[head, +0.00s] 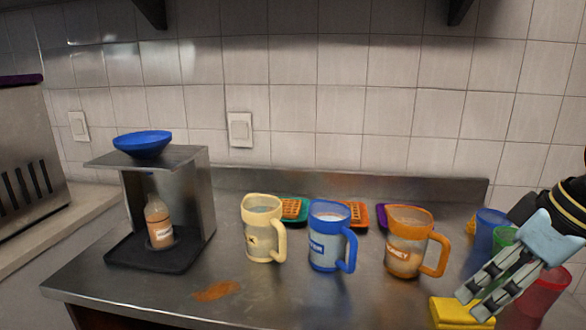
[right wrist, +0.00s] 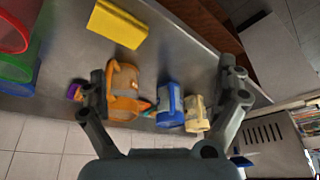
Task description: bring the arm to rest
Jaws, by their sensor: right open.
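My right gripper (head: 478,300) is at the right side of the head view, over the front right of the steel counter (head: 330,295), above the yellow sponge. In the right wrist view its two fingers (right wrist: 163,82) are spread wide with nothing between them in contact. An orange mug (head: 405,256) with brown contents stands left of the gripper, apart from it. A blue mug (head: 325,252) and a cream mug (head: 258,240) stand further left in a row. My left gripper is in neither view.
A yellow sponge (head: 455,312) lies at the front right. Blue, green and red cups (head: 545,292) stand behind and beside my right gripper. A steel stand (head: 180,195) with a bottle (head: 158,222) and a blue bowl (head: 143,142) is at left. A brown stain (head: 216,291) marks the counter.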

